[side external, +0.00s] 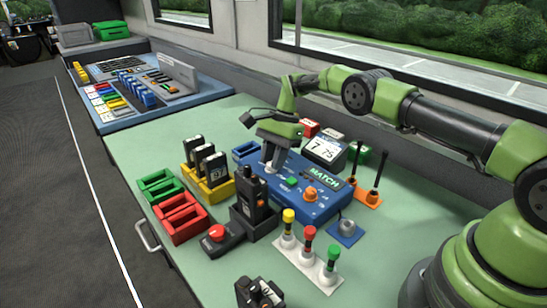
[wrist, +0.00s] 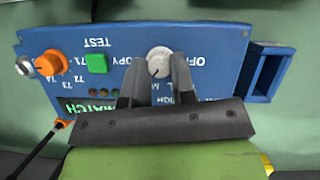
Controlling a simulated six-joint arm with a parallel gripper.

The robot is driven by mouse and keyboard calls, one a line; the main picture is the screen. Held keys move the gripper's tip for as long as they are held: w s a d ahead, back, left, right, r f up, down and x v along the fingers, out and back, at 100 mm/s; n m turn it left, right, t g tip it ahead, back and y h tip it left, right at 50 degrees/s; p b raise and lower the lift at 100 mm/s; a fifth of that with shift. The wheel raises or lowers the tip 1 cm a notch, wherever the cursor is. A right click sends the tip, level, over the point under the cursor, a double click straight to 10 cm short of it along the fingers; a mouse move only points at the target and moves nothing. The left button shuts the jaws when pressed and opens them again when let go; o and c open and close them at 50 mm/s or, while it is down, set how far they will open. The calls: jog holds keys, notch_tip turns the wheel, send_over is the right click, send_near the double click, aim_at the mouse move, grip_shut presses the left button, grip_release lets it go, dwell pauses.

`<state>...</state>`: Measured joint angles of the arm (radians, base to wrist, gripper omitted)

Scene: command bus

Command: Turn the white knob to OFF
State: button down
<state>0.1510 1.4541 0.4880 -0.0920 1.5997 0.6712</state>
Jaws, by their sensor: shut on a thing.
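The white knob (wrist: 158,60) is on the blue panel box (wrist: 215,85), between my gripper's fingers in the wrist view. My gripper (wrist: 158,72) is shut on it from above. The side view also shows my gripper (side external: 268,163) down at the left end of the blue box (side external: 312,212), largely hiding the knob. Upside-down lettering surrounds the knob in the wrist view, with OFF (wrist: 200,57) to its right. I cannot tell for sure where the knob points.
The same box carries a green button (wrist: 96,63) and an orange knob (wrist: 50,62). A black radio in its stand (side external: 254,205), a yellow charger rack (side external: 208,187) and colored-top levers (side external: 308,250) stand close by. A display (side external: 325,149) stands behind.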

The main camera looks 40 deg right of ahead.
dwell(0.5)
jog(key=c, duration=1)
grip_release()
jog(key=shift+o, duration=0.2)
notch_tip(320, 180, up, 10)
jog(key=d, duration=0.1)
jog(key=shift+f, duration=0.15)
